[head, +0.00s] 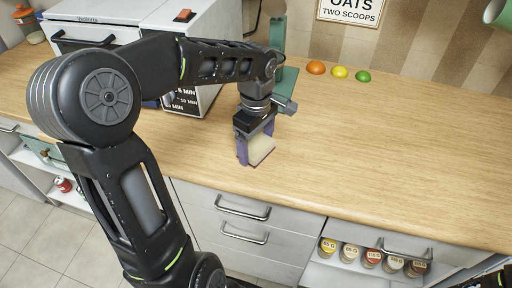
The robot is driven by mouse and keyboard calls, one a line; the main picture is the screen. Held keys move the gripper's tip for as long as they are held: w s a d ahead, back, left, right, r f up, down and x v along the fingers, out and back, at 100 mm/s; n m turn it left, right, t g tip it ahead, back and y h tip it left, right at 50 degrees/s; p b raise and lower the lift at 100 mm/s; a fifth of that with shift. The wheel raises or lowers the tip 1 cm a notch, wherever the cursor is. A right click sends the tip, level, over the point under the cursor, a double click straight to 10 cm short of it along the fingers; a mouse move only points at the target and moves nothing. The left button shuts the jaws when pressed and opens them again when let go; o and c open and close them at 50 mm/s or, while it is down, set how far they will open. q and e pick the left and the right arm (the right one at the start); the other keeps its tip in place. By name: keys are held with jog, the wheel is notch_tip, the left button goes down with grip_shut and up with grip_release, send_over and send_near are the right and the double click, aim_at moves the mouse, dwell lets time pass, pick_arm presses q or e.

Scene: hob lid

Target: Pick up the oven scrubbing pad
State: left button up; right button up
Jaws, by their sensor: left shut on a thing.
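The scrubbing pad (261,150) is a small block with a cream face and a dark reddish lower edge. It is at the front part of the wooden counter, in the middle of the head view. My left gripper (254,146), with purple fingers, points down and is shut on the pad. The fingers hide part of the pad's sides. I cannot tell whether the pad touches the counter or is just above it.
A white oven (205,25) with a red switch stands at the back left of the wooden counter (400,140). Orange, yellow and green round things (340,72) lie by the wall. The counter's right side is clear. Drawers (225,205) and a shelf of jars (372,258) are below.

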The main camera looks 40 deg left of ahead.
aim_at(256, 144)
pick_arm(q)
jog(key=shift+c, duration=1.4)
notch_tip(256, 144, up, 10)
jog(key=o, duration=0.9)
jog(key=c, duration=0.6)
